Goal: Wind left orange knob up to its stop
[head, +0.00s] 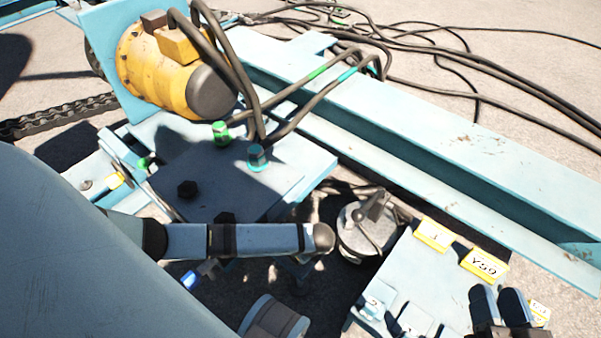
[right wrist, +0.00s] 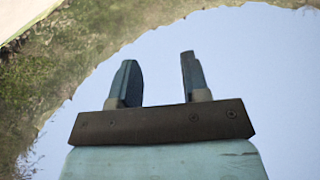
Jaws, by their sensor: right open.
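I cannot make out an orange knob in either view. My right gripper (head: 498,294) is at the lower right of the head view, over or beside a light blue panel (head: 420,278) with yellow labels. Its two dark fingers are apart. In the right wrist view the right gripper (right wrist: 158,60) is open with nothing between its fingers, against a pale blue surface and grass. I do not see my left gripper; a large grey-blue shape fills the lower left of the head view.
A yellow motor (head: 165,65) with dark hoses stands at the upper left. A long light blue beam (head: 430,120) crosses to the right. A round grey metal part (head: 362,232) sits beside the panel. Black cables (head: 480,65) lie on the ground behind.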

